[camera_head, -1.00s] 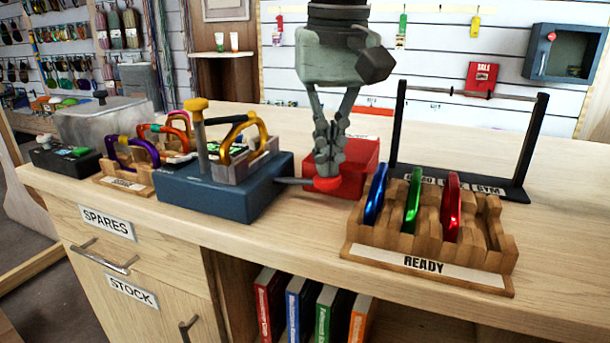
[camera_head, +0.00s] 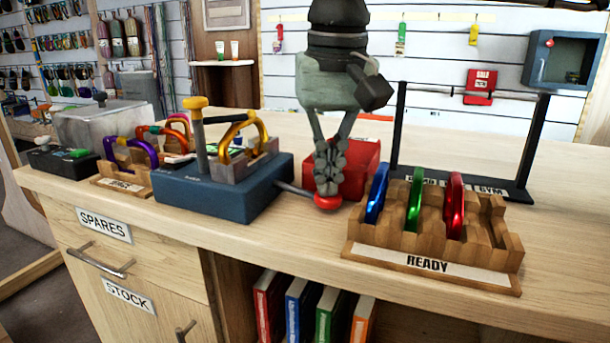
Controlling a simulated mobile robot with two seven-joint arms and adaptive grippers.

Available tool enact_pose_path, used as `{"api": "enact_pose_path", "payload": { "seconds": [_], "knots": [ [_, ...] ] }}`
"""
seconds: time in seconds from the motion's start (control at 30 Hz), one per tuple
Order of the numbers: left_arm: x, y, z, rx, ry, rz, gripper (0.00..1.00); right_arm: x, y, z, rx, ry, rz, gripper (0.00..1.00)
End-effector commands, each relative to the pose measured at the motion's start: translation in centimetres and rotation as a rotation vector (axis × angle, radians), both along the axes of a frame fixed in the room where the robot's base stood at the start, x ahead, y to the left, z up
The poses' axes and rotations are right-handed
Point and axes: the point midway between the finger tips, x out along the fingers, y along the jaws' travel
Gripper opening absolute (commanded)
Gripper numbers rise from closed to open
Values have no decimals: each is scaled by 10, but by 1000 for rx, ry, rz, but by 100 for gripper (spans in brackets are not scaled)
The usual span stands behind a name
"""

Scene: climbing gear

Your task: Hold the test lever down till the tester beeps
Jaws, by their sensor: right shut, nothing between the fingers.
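The tester is a dark blue box (camera_head: 213,198) on the bench, with a yellow-topped post (camera_head: 197,105) and a yellow carabiner (camera_head: 261,131) clamped on top. Its test lever (camera_head: 295,188) sticks out from the right side, sloping down to a red knob (camera_head: 327,202). My right gripper (camera_head: 329,188) is shut and empty, fingers pointing down, its tips against the top of the red knob. The tips cover part of the knob. My left gripper is not in view.
A red box (camera_head: 361,160) stands close behind the gripper. The READY rack (camera_head: 402,245) with blue, green and red carabiners is just to the right. A black stand with a bar (camera_head: 400,125) is behind it. A wooden carabiner rack (camera_head: 124,187) is left of the tester.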

Motion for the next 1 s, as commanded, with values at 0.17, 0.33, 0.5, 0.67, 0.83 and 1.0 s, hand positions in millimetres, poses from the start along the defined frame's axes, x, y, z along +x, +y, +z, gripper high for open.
{"api": "enact_pose_path", "payload": {
  "seconds": [0.17, 0.33, 0.5, 0.67, 0.83, 1.0],
  "knots": [
    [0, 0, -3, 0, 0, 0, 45, 0, 0, -6, -1, 1, 0, 0],
    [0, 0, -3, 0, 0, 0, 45, 0, 0, -6, -1, 1, 0, 0],
    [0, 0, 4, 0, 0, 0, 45, 0, 0, 2, -1, 1, 0, 0],
    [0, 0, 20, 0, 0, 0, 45, 0, 0, 19, 0, 1, -1, 0],
    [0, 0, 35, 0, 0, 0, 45, 0, 0, 37, 0, 2, -1, 0],
    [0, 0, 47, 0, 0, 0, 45, 0, 0, 53, 0, -1, -1, 0]
  ]
}}
